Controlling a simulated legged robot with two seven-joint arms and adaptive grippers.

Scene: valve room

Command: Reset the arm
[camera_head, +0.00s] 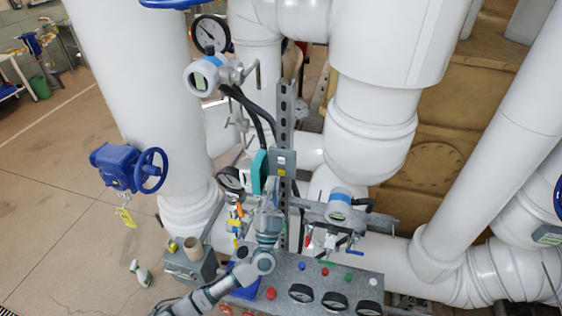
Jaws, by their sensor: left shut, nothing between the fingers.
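My left arm comes in from the bottom left, bends, and points up in front of the panel and pipes. My left gripper (269,203) is at its upper end, below the grey box on the upright metal strut. It looks small and partly blends with the equipment behind it. It is shut and empty. My right gripper and right arm are not in view.
A control panel (328,278) with gauges and coloured buttons stands close behind my forearm. A grey box (188,264) is left of it. A blue handwheel (151,170) is on the left pipe. Large white pipes (372,150) fill the back. Open floor (62,215) lies left.

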